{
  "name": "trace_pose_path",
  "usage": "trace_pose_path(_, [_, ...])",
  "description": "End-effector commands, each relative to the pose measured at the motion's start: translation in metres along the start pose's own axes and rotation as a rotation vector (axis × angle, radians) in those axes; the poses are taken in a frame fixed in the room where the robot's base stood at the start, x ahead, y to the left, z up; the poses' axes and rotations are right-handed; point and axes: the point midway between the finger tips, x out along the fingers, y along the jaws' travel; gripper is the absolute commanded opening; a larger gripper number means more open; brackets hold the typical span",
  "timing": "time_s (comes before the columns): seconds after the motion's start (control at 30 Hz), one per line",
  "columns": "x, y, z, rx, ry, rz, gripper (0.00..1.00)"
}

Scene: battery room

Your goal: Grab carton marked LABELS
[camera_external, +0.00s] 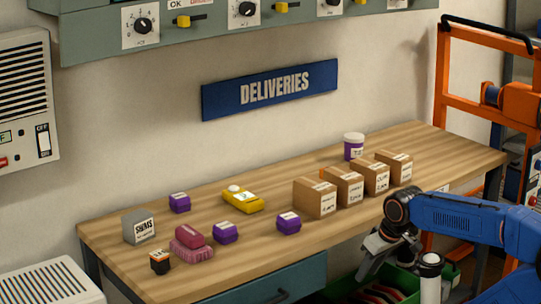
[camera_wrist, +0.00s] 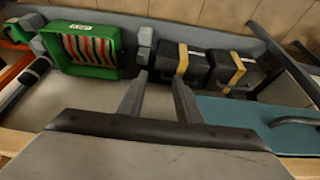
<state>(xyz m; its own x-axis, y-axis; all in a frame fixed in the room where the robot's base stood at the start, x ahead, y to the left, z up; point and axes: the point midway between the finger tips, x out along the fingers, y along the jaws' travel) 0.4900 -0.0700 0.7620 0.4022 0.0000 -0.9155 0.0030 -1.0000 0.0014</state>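Several brown cartons stand in a row on the wooden table, right of its middle, in the external view: a front-left one (camera_external: 315,197), a second (camera_external: 343,186), a third (camera_external: 370,176) and a far-right one (camera_external: 395,166). Their white labels are too small for me to tell which says LABELS. My gripper (camera_external: 372,266) hangs at the table's front edge, right of and below the cartons, touching none of them. In the wrist view my gripper (camera_wrist: 158,95) has its two fingers apart with nothing between them. No carton shows there.
The table (camera_external: 270,245) also holds purple boxes (camera_external: 288,222), a yellow device (camera_external: 242,200), a grey box (camera_external: 138,226), pink items (camera_external: 191,243) and a purple tub (camera_external: 353,146). Below are a green crate (camera_wrist: 110,72), black cases (camera_wrist: 183,68) and a blue drawer (camera_wrist: 240,112).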

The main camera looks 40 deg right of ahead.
Motion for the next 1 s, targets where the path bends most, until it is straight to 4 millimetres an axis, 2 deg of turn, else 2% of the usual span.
trace_pose_path(0.27, [0.000,0.000,0.000,0.000,0.000,0.000,0.31])
trace_pose_path(0.5, [0.000,0.000,0.000,0.000,0.000,0.000,0.89])
trace_pose_path(0.57, [0.000,0.000,0.000,0.000,0.000,0.000,1.00])
trace_pose_path(0.83, [-0.004,0.000,-0.002,0.000,0.001,0.000,1.00])
trace_pose_path(0.93, [-0.021,0.000,-0.010,0.000,0.004,0.000,1.00])
trace_pose_path(1.0, [-0.042,0.000,-0.020,0.000,0.005,0.000,1.00])
